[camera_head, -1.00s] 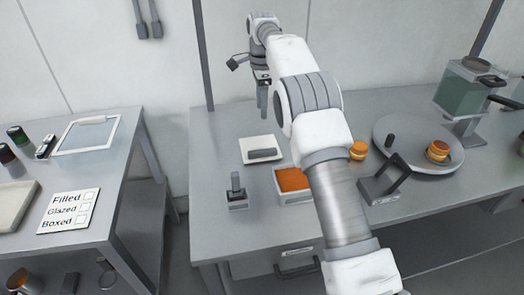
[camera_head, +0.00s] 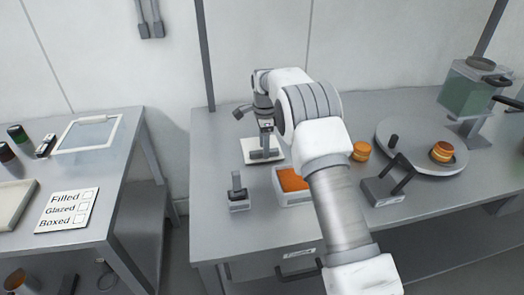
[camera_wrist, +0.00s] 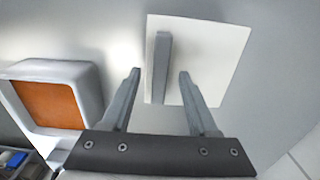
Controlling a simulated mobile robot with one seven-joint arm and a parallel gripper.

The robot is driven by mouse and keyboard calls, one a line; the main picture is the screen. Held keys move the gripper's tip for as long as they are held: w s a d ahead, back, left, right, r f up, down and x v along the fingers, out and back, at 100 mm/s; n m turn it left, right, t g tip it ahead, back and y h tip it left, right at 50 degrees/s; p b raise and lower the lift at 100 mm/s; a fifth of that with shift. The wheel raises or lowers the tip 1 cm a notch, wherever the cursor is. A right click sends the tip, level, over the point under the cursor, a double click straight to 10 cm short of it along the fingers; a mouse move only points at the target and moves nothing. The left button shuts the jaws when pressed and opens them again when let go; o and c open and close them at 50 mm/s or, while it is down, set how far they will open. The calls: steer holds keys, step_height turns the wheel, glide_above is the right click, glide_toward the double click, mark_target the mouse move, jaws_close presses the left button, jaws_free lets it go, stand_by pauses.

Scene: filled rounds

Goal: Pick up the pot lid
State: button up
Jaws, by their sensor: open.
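The pot lid (camera_head: 248,147) is a flat white square plate with a grey bar handle, lying on the grey table. In the wrist view the lid (camera_wrist: 211,50) is just ahead of my fingers, and its bar handle (camera_wrist: 161,62) shows between them. My gripper (camera_head: 265,148) hangs over the lid in the head view and covers part of it. In the wrist view my gripper (camera_wrist: 160,74) is open, with a gap on each side of the handle. I cannot tell how far the fingertips are above the plate.
A white square pot with orange filling (camera_head: 292,180) stands close to the lid, uncovered; its rim (camera_wrist: 55,70) shows in the wrist view. A small grey stand (camera_head: 238,198) is left of it. Orange-brown rounds (camera_head: 360,151) and a round grey turntable (camera_head: 425,165) are to the right.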

steer(key=shift+f, duration=0.65)
jaws_close()
steer(key=shift+r, duration=0.1)
